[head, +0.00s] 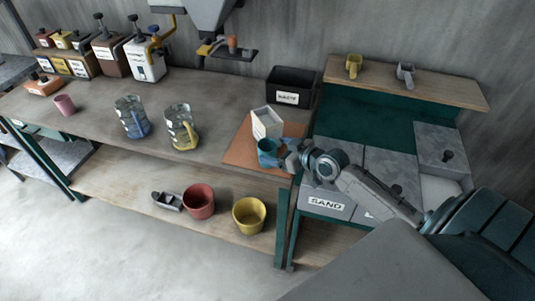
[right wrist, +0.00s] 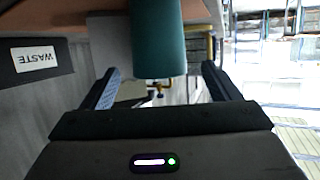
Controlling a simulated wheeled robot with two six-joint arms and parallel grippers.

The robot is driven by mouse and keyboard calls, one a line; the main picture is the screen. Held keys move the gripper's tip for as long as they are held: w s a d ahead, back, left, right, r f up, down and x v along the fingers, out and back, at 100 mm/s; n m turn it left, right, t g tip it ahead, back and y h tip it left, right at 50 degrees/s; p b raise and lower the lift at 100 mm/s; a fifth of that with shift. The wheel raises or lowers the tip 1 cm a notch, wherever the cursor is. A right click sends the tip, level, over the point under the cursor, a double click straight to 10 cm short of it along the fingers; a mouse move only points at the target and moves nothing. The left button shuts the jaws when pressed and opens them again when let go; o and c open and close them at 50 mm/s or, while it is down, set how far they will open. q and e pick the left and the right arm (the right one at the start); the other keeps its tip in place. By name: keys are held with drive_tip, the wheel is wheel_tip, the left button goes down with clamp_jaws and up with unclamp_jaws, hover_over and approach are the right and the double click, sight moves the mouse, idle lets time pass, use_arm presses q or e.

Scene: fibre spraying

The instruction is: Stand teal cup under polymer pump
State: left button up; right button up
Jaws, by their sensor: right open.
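The teal cup (head: 268,152) is by the orange-brown mat (head: 240,152) near the front edge of the bench, in front of a white container. My right gripper (head: 282,156) is at the cup's right side. In the right wrist view the teal cup (right wrist: 158,45) shows between the two spread fingers of the right gripper (right wrist: 160,76), with gaps on both sides. Pump dispensers stand at the back left, a white one with a yellow spout (head: 145,62) and a brown one (head: 110,57). Their labels are too small to read, so I cannot tell which holds polymer. My left gripper is out of view.
A white container (head: 267,121) stands just behind the cup. A black waste bin (head: 291,88) is behind that. A pink cup (head: 64,105) is at left. The sand bin (head: 326,203) is at right.

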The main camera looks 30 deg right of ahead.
drive_tip(key=shift+x, duration=0.95)
drive_tip(key=c, duration=1.1)
drive_tip(key=shift+o, duration=0.2)
drive_tip(key=shift+r, duration=0.1)
